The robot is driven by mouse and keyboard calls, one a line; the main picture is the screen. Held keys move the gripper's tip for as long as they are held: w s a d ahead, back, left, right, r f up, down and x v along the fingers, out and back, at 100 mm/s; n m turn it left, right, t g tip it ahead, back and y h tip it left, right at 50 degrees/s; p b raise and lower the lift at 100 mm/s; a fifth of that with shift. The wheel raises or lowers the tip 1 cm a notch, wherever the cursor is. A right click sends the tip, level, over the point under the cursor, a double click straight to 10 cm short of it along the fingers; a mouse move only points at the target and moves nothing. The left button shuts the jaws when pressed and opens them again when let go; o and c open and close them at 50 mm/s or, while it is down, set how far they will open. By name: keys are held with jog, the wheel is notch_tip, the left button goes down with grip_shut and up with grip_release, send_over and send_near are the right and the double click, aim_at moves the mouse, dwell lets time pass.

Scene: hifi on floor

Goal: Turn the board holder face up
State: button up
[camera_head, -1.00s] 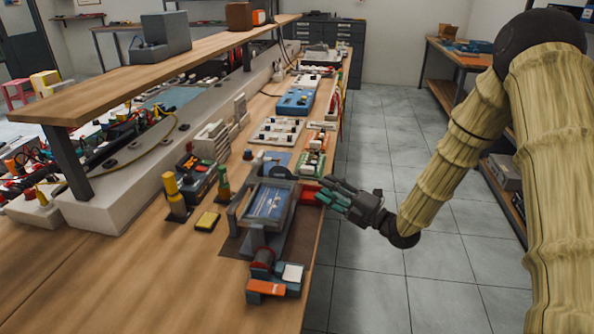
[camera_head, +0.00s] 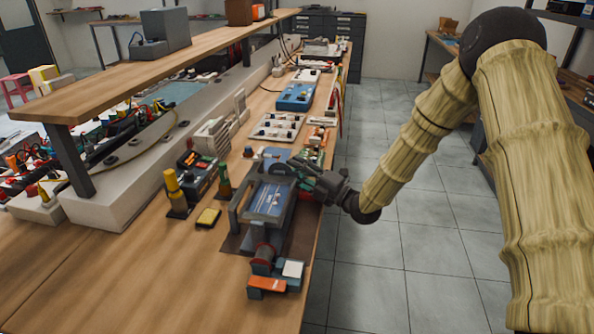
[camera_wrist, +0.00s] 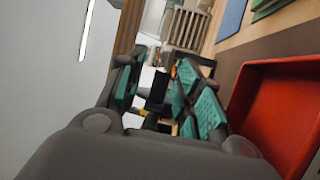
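The board holder (camera_head: 268,198) is a grey frame with a blue board in it, on a stand near the bench's right edge. The blue board surface shows to the head camera, slightly tilted. My gripper (camera_head: 296,171) is at the holder's far right corner, very close to it; I cannot tell whether it touches. In the wrist view the teal-padded fingers (camera_wrist: 160,92) are apart, so it is open. A dark part shows between or behind them; I cannot tell which. The holder's far right end is partly hidden by the gripper.
A red tray (camera_wrist: 284,112) lies close beside the fingers. A red cylinder and orange-grey block (camera_head: 268,284) stand at the near end. A yellow box (camera_head: 208,217) and yellow-topped post (camera_head: 174,191) are left. Boards line the bench behind. Floor (camera_head: 425,240) is free at right.

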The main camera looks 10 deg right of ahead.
grip_shut()
